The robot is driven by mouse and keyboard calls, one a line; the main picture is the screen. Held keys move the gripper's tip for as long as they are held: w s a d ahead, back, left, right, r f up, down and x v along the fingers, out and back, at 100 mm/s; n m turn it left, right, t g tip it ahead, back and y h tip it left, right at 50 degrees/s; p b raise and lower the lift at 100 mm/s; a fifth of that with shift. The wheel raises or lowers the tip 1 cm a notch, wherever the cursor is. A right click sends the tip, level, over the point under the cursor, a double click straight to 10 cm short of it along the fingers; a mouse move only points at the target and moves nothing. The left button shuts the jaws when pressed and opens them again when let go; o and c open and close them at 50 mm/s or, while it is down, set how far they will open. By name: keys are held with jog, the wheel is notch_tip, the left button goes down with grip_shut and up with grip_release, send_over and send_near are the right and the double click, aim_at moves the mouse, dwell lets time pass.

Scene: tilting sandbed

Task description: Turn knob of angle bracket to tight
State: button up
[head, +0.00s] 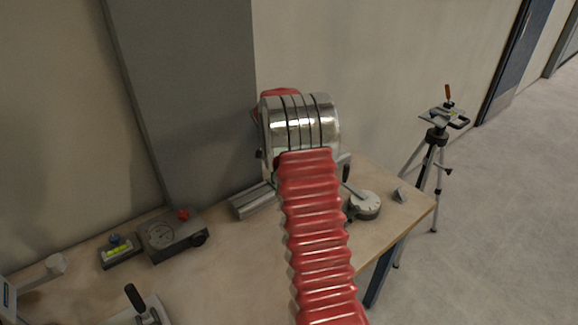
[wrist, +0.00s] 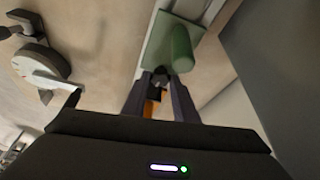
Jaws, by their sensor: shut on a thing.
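In the wrist view, a green block-shaped part (wrist: 172,44), which looks like the angle bracket, sits on a pale rail at the top. A small dark knob (wrist: 160,75) is at its near end. My gripper (wrist: 161,80) is shut on this knob, with one dark finger on each side. A bit of orange (wrist: 150,107) shows between the fingers, and I cannot tell what it belongs to. In the head view, my red arm and its metal wrist hide the bracket, the knob and the gripper. Whether the knob is tight cannot be read.
A grey rail (head: 252,201) lies on the wooden bench (head: 225,275). A round dial with a lever (head: 364,205) stands right of my arm, also in the wrist view (wrist: 38,62). A gauge box (head: 172,236) and level (head: 118,252) stand left. A tripod (head: 437,150) stands beyond the bench.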

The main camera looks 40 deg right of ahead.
dwell(0.3)
jog(key=o, duration=0.7)
jog(key=shift+o, duration=0.2)
jog(key=w+v, duration=0.1)
jog(key=v, duration=1.2)
jog(key=shift+s+r, duration=0.35)
jog(key=shift+s, duration=0.05)
jog(key=shift+a, duration=0.1)
